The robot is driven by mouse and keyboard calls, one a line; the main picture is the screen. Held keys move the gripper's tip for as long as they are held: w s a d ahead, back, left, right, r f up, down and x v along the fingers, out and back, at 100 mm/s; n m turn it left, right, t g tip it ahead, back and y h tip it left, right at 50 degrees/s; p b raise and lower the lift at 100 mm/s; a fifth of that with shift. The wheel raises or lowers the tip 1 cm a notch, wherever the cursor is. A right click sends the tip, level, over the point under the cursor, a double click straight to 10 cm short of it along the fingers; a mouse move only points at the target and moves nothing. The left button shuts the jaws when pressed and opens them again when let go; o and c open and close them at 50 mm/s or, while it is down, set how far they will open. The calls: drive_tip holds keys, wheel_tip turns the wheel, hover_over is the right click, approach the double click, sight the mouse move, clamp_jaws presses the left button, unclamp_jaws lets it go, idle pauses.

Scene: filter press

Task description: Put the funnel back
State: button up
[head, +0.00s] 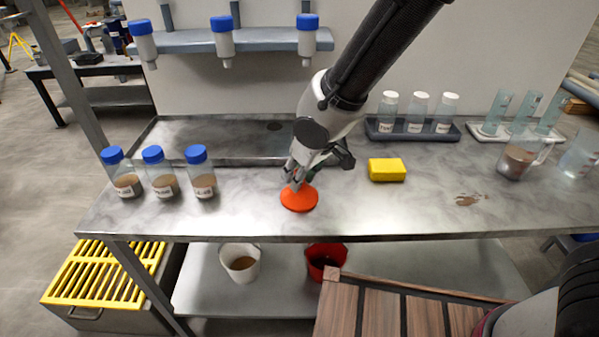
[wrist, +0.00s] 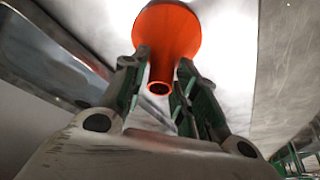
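The orange funnel (head: 299,199) sits wide rim down on the grey counter, near its front edge. In the wrist view the funnel (wrist: 165,32) shows its round spout opening pointing back toward the camera. My gripper (head: 295,178) reaches down over it from behind. In the wrist view my gripper (wrist: 163,70) has its two fingers close on both sides of the spout, with no clear gap at the tips, and looks shut on it. The fingers partly hide the spout in the head view. No funnel holder can be made out for certain.
Several blue-capped bottles stand at the left (head: 154,170). A wall shelf (head: 260,42) holds upside-down bottles. A yellow sponge (head: 386,170) lies right of the funnel, with a bottle tray (head: 412,138) behind it. Beakers (head: 518,160) stand farther right. Buckets (head: 240,262) stand below.

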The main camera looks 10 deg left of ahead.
drive_tip(key=shift+o, duration=0.5)
drive_tip(key=shift+r, duration=0.25)
drive_tip(key=v, duration=1.2)
drive_tip(key=w+d+r+m+t+h, duration=0.1)
drive_tip(key=w+d+r+m, duration=0.2)
drive_tip(key=d, duration=0.9)
drive_tip(key=w+d+r+m+t, duration=0.1)
drive_tip(key=w+d+r+m, duration=0.2)
drive_tip(key=d, duration=0.8)
drive_tip(key=s+d+r+m+h, duration=0.1)
drive_tip(key=s+d+m, duration=0.1)
drive_tip(key=s+d, duration=0.2)
drive_tip(key=s+d+m+h, duration=0.1)
drive_tip(key=s+d, duration=0.3)
drive_tip(key=d, duration=0.6)
drive_tip(key=s+d+r+m, duration=0.1)
drive_tip(key=s+d+m, duration=0.1)
drive_tip(key=s+d, duration=0.3)
drive_tip(key=d, duration=0.3)
drive_tip(key=shift+r+m+h, duration=0.3)
drive_tip(key=shift+m+h, duration=0.1)
